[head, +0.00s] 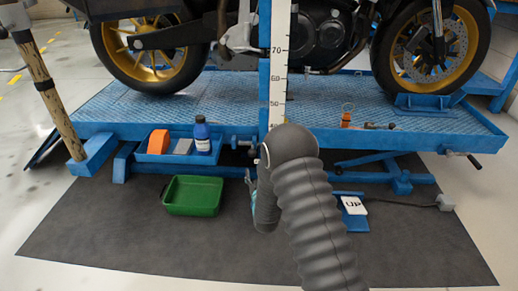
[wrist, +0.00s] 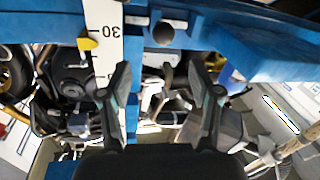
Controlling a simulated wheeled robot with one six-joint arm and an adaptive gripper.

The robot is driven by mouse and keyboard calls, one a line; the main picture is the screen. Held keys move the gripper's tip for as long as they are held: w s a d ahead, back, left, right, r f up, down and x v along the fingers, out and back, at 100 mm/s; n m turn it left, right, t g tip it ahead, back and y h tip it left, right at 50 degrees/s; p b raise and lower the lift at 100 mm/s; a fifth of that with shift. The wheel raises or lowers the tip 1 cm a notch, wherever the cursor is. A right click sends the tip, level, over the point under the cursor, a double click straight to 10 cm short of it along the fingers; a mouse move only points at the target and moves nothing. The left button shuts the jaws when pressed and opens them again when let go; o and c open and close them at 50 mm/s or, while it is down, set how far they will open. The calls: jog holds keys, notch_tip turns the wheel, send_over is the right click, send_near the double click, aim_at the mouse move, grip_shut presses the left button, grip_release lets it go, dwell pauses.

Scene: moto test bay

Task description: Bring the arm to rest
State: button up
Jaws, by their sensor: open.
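My gripper (wrist: 162,88) is open in the wrist view, its two dark fingers apart with nothing between them. In the head view my grey ribbed arm rises in front of the blue motorcycle lift (head: 190,105) and hides most of the gripper. Only a small part of the gripper shows left of the arm, below the platform edge. The wrist view looks up at the lift's blue frame (wrist: 200,32) and a white height scale (wrist: 106,45) with a yellow pointer (wrist: 88,43). I cannot tell whether the fingers touch anything.
A green tray (head: 192,212) lies on the dark mat (head: 110,240). A blue side tray (head: 150,157) holds an orange thing, a grey thing and a blue bottle (head: 202,134). The UP pedal (head: 354,222) is right of my arm. A motorcycle (head: 315,35) stands on the lift.

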jog(key=s+f+g, duration=0.3)
jog(key=f, duration=0.3)
jog(key=s+f+g, duration=0.3)
jog(key=f+g, duration=0.1)
jog(key=f, duration=0.2)
jog(key=s+d+r+g+h, duration=0.1)
jog(key=s+d+r+g, duration=0.1)
jog(key=s+g, duration=0.3)
jog(key=s+d+r+m+p, duration=0.1)
jog(key=s+d+r+p, duration=0.2)
jog(key=s+r, duration=0.8)
jog(key=s+d+r+m+h+p, duration=0.1)
jog(key=s+d+r+p, duration=0.2)
jog(key=s+d+r, duration=0.5)
jog(key=s+d+r+m+p, duration=0.2)
jog(key=s+d+r, duration=0.3)
jog(key=s+r, duration=0.9)
notch_tip(320, 180, up, 13)
jog(key=shift+s+d+r+h+p, duration=0.15)
jog(key=shift+d+h+p, duration=0.25)
jog(key=shift+p, duration=0.4)
